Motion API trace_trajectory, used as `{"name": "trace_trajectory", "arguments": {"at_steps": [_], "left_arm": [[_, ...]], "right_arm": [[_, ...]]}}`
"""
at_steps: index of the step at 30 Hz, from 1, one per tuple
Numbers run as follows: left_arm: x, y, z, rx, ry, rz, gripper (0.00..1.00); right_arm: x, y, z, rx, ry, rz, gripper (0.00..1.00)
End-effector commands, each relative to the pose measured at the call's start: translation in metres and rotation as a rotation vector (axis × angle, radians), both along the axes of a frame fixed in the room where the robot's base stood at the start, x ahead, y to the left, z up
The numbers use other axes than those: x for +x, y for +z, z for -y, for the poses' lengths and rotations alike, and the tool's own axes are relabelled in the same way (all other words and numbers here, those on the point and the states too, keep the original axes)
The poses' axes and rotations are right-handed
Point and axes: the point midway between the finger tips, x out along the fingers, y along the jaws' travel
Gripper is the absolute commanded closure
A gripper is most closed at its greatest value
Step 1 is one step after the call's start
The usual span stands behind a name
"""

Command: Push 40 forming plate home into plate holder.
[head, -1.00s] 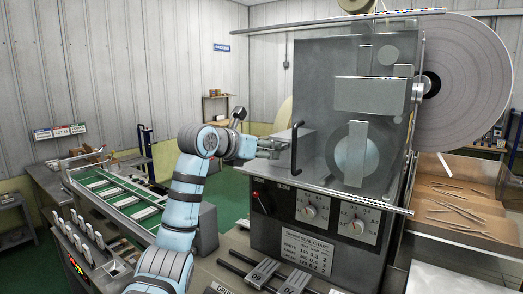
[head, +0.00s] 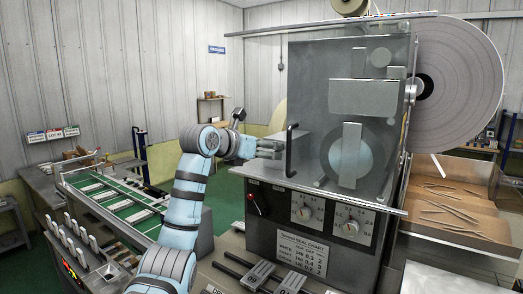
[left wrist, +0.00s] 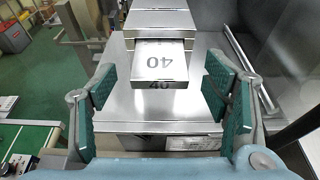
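The 40 forming plate (left wrist: 160,65) is a silver plate marked 40 on its top and front edge, seen in the left wrist view. Its far end sits in the plate holder (left wrist: 162,20), and its near end sticks out toward me. My left gripper (left wrist: 160,100) is open and empty, with one green-padded finger on each side and the plate between and beyond them. I see no contact. In the head view my left gripper (head: 268,149) is by the left side of the machine, near the door handle. The plate is not distinguishable there. My right gripper is not in view.
The wrapper machine (head: 318,230) has a clear guard with a black handle (head: 290,150) close to my left gripper. Several numbered plates (head: 257,274) lie at the front. A green conveyor (head: 115,205) is at left. A large film reel (head: 460,90) is at right.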

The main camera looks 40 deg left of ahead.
Motion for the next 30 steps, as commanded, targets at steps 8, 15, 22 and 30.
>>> {"name": "trace_trajectory", "arguments": {"at_steps": [8,15,22,30], "left_arm": [[-0.003,0.0,-0.001,0.0,0.001,-0.002,0.3],[-0.054,0.017,0.0,0.006,0.003,0.002,0.3],[-0.106,0.032,0.001,0.004,0.002,0.0,0.3],[-0.115,0.035,0.003,0.0,0.0,-0.001,0.3]], "right_arm": [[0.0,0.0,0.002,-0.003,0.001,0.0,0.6],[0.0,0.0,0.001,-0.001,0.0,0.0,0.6],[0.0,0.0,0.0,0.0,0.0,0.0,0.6],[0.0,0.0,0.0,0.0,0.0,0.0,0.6]]}}
